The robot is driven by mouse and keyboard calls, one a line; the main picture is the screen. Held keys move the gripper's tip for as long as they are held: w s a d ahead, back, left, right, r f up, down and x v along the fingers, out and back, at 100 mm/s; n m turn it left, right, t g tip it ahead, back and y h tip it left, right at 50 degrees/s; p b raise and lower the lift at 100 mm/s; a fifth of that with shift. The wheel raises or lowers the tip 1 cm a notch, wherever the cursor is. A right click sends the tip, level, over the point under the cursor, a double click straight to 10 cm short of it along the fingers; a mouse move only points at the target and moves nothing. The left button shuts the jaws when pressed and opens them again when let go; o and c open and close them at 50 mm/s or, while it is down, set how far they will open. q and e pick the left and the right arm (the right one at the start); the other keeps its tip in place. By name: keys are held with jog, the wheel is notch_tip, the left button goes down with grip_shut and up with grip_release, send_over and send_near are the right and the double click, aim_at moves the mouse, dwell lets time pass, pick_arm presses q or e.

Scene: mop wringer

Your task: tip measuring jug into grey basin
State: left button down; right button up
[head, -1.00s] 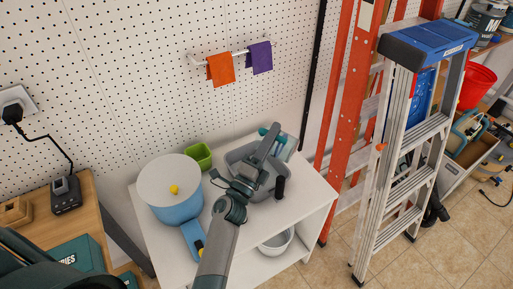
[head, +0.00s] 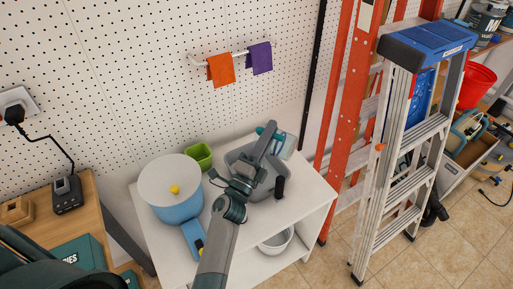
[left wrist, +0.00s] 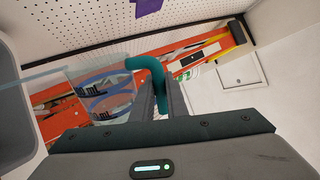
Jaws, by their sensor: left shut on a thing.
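The measuring jug (head: 286,147) is clear with a teal handle, above the back right side of the grey basin (head: 236,157). My left gripper (head: 269,135) is shut on its handle. In the left wrist view the teal handle (left wrist: 150,72) lies between the jaws, and the clear jug body (left wrist: 103,92) is at their left. The basin wall (left wrist: 14,110) shows at that view's left edge. My arm hides much of the basin. I cannot tell the jug's exact tilt or whether it holds liquid. My right gripper is not in view.
A blue pot (head: 176,205) with a pale lid and a small green container (head: 199,156) stand left of the basin on the white table (head: 310,189). A white bowl (head: 276,243) is on the lower shelf. A stepladder (head: 405,140) stands at the right.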

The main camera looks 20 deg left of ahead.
aim_at(284, 152)
pick_arm(q)
jog(key=shift+a+r, duration=0.1)
jog(key=shift+f, duration=0.2)
jog(key=d+m+h+b, duration=0.1)
jog(key=d+f+m+b, duration=0.1)
jog(key=m, duration=0.1)
jog(key=d+f+m+g+h+b, duration=0.1)
jog(key=d, duration=0.1)
jog(key=shift+s+f+h, duration=0.2)
jog(key=shift+h, duration=0.1)
jog(key=shift+d+r+m, duration=0.15)
jog(key=shift+d+m, duration=0.25)
jog(key=shift+m, duration=0.2)
jog(key=shift+r, duration=0.1)
